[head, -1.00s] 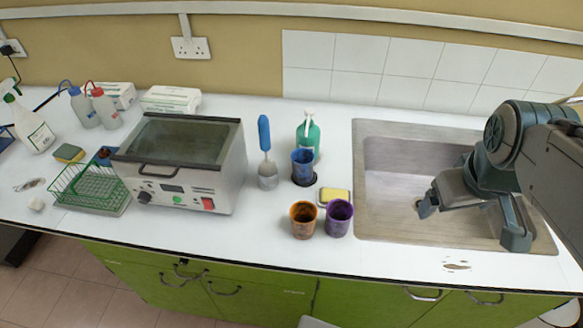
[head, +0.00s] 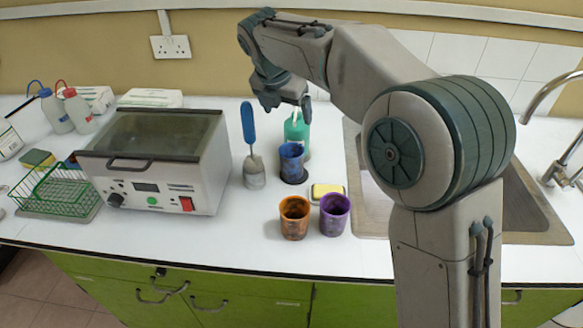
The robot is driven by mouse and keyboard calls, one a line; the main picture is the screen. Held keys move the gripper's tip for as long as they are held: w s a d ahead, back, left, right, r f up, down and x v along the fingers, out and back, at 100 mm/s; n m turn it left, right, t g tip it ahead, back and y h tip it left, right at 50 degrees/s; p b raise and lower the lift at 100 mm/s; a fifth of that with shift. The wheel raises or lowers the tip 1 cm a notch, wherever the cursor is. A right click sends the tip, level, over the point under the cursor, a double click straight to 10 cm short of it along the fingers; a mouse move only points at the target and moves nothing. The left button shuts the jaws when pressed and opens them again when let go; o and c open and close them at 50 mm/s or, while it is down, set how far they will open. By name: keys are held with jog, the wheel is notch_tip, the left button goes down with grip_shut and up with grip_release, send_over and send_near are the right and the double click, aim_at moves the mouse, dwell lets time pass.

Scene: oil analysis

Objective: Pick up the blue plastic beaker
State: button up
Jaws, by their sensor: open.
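The blue plastic beaker (head: 291,162) stands upright on a dark round base on the white counter, with dark stains on its side. It is in the middle of the head view, in front of a green bottle (head: 298,130). My gripper (head: 287,106) is open and empty, pointing down above and slightly behind the beaker, apart from it. One finger overlaps the top of the green bottle in the picture, and I cannot tell whether they touch.
An orange beaker (head: 294,218), a purple beaker (head: 335,214) and a yellow sponge (head: 327,191) sit in front. My arm hides much of the sink (head: 540,218) on the right.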

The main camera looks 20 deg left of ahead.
send_near(291, 149)
jog(key=f, duration=0.2)
jog(key=d+f, duration=0.1)
jog(key=f, duration=0.2)
jog(key=w+f, duration=0.1)
jog(key=f, duration=0.1)
jog(key=shift+d+f, duration=0.3)
jog(key=shift+s, duration=0.1)
jog(key=c, duration=1.1)
jog(key=shift+r+p, duration=0.4)
jog(key=shift+c, duration=0.2)
